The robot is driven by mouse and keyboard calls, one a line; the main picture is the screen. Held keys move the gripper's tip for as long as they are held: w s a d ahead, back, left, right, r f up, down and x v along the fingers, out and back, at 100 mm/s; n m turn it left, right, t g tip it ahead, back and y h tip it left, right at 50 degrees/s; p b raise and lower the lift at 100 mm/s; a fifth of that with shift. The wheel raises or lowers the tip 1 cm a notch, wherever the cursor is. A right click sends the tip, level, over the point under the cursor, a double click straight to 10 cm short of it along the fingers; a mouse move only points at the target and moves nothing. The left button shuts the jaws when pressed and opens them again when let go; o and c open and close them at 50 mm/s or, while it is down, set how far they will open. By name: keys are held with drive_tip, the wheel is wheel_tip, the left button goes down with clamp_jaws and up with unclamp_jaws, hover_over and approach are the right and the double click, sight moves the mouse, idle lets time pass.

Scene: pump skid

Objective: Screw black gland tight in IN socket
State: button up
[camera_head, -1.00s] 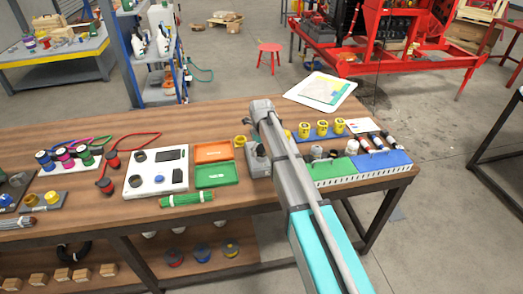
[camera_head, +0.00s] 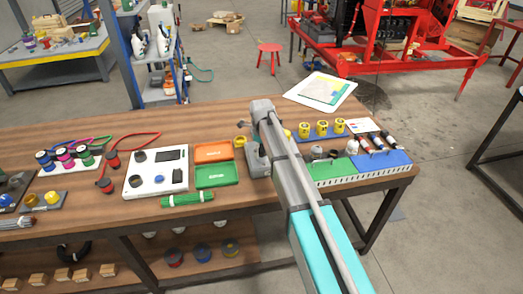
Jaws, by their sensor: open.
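My arm reaches over the bench from the lower right. My gripper (camera_head: 242,125) is mostly hidden behind its grey wrist; only a small dark part shows at the wrist's left, above the bench. It is open, and I see nothing held in it. A yellow ring-shaped piece (camera_head: 240,142) sits just left of the wrist. Right of the arm, small black and white round parts (camera_head: 317,152) stand behind the green block (camera_head: 331,168); I cannot tell whether one is the black gland. The IN socket cannot be made out, and the wrist may cover it.
A white panel (camera_head: 136,187), an orange tray (camera_head: 213,152) and a green tray (camera_head: 216,175) lie left of the arm. A green bundle (camera_head: 187,199) lies at the front edge. Yellow cups (camera_head: 322,127) and a blue block (camera_head: 383,160) stand right. The bench's back middle is clear.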

drive_tip(key=shift+n, duration=0.4)
drive_tip(key=shift+n, duration=0.3)
drive_tip(key=shift+n, duration=2)
drive_tip(key=c, duration=1.1)
drive_tip(key=shift+m, duration=0.3)
drive_tip(key=shift+m, duration=2)
